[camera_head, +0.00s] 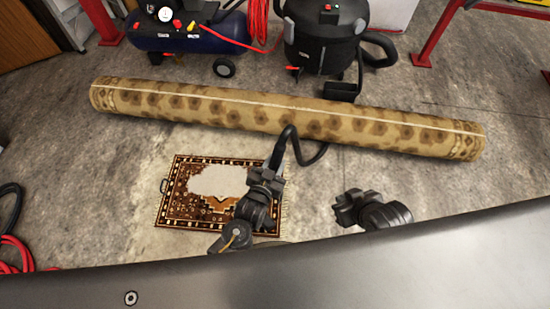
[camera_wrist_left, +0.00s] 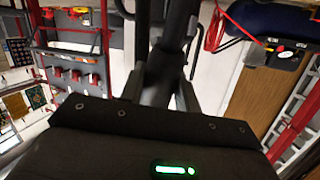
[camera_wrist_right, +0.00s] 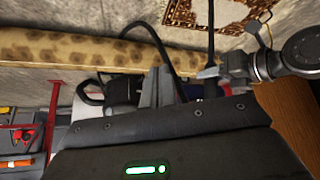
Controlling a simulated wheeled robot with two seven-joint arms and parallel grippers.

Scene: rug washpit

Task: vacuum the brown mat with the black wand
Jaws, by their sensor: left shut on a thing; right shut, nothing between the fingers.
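The brown mat (camera_head: 180,210) lies flat on the concrete floor, patterned, with a pale irregular patch over its middle. My left gripper (camera_head: 265,178) is above the mat's right part and shut on the black wand (camera_head: 278,152), which also shows between the fingers in the left wrist view (camera_wrist_left: 172,50). The wand's lower end is hidden behind my left arm, so I cannot tell whether it touches the mat. My right gripper (camera_head: 343,208) is shut and empty, right of the mat; its fingers show together in the right wrist view (camera_wrist_right: 156,88).
A long rolled rug (camera_head: 250,108) lies across the floor behind the mat. A blue compressor (camera_head: 185,32) stands at the back left. Red hose (camera_head: 18,250) lies at the left edge. Floor right of the mat is clear.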

